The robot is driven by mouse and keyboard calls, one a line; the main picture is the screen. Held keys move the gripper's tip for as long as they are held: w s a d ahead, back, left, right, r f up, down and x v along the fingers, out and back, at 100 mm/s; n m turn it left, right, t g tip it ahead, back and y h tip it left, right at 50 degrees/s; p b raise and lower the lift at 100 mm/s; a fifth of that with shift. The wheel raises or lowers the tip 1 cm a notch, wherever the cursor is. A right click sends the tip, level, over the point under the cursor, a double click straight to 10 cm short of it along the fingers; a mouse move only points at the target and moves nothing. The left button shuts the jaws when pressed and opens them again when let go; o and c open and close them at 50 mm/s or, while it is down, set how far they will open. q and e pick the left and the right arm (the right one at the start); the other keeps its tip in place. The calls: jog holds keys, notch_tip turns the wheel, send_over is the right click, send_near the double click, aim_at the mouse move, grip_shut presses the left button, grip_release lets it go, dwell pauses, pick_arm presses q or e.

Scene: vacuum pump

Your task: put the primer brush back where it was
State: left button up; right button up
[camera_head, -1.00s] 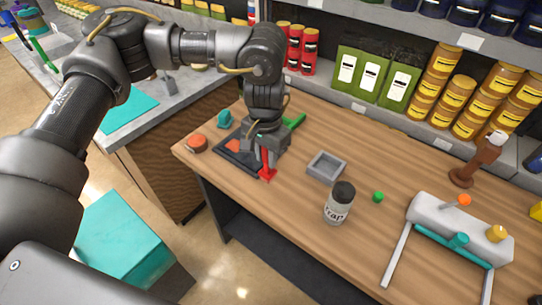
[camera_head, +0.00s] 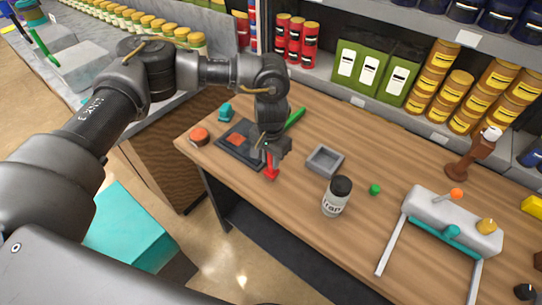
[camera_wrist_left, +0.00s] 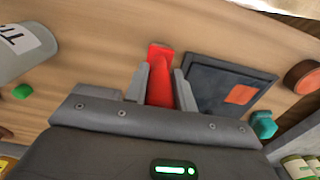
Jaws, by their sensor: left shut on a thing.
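My left gripper (camera_head: 269,158) is over the wooden workbench (camera_head: 390,215), at the front right edge of a dark square mat. It is shut on a slim red thing, taken to be the primer brush (camera_head: 272,170). In the left wrist view the red brush (camera_wrist_left: 159,75) sits between the two grey fingers (camera_wrist_left: 160,84), its far end sticking out past them. Whether its tip touches the bench cannot be told. My right gripper is not in view.
The dark mat (camera_head: 229,150) bears an orange-red square. An orange-red round tin (camera_head: 200,136), teal block (camera_head: 225,112) and green stick (camera_head: 295,119) lie around it. A grey tray (camera_head: 324,161), labelled jar (camera_head: 336,197), green knob (camera_head: 375,189) and white pump (camera_head: 452,220) stand right.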

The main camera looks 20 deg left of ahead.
pick_arm(q)
jog(key=shift+f, duration=0.15)
jog(key=o, duration=1)
notch_tip(320, 180, up, 11)
jog(key=b, duration=0.3)
jog(key=shift+r, duration=0.2)
jog(key=shift+r+b, duration=0.3)
jog(key=shift+r, duration=0.2)
jog(key=shift+d, duration=0.1)
